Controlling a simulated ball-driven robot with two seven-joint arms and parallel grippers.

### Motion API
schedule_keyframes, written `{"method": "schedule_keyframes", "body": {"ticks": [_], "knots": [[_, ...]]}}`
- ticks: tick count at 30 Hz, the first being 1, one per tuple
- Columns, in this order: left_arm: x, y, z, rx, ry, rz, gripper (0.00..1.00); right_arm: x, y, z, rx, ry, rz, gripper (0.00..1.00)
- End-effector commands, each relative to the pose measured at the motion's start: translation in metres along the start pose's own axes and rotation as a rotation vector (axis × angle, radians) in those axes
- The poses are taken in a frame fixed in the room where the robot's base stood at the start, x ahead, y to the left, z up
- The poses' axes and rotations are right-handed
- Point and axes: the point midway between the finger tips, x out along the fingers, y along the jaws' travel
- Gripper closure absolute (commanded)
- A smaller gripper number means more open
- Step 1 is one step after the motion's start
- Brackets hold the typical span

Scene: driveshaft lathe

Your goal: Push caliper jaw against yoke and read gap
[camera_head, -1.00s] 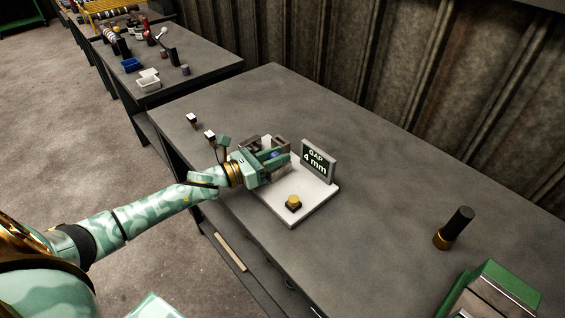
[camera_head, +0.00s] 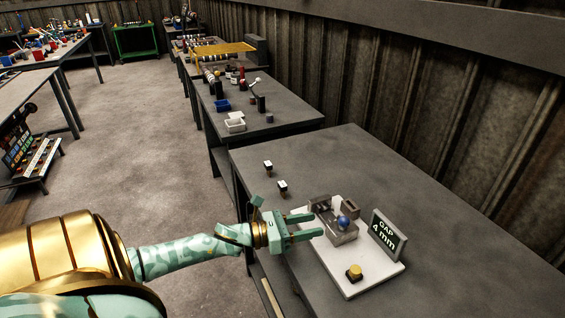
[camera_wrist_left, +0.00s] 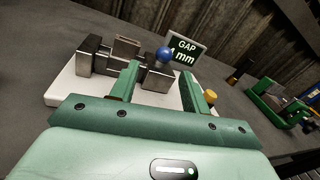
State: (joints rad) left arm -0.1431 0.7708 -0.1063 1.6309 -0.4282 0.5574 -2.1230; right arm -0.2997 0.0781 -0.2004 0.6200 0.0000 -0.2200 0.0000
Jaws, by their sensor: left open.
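The caliper fixture stands on a white base plate (camera_head: 352,286) on the grey bench. Its grey metal jaw blocks (camera_head: 343,235) and a blue ball knob (camera_head: 343,222) sit at the plate's back; the knob also shows in the left wrist view (camera_wrist_left: 165,55). I cannot tell which block is the yoke. A display (camera_head: 387,235) reads "GAP 4 mm". A yellow button (camera_head: 354,272) sits on the plate's front. My left gripper (camera_head: 312,226) is open and empty, left of the blocks and apart from the knob. My right gripper is not in view.
Two small white-topped blocks (camera_head: 282,187) stand on the bench's left side. The bench right of the display is clear. A corrugated wall (camera_head: 440,100) runs behind.

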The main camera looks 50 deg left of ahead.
Motion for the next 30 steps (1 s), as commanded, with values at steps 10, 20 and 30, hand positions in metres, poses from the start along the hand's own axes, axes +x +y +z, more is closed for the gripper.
{"method": "schedule_keyframes", "body": {"ticks": [10,20,30], "knots": [[-0.066,0.001,0.000,-0.001,0.001,0.002,0.53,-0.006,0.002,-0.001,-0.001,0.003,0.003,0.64],[-0.072,0.002,0.000,0.001,0.000,0.002,0.53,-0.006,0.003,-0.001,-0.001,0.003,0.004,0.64],[-0.072,0.002,0.000,0.001,0.000,0.002,0.53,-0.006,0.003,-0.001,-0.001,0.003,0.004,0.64]]}}
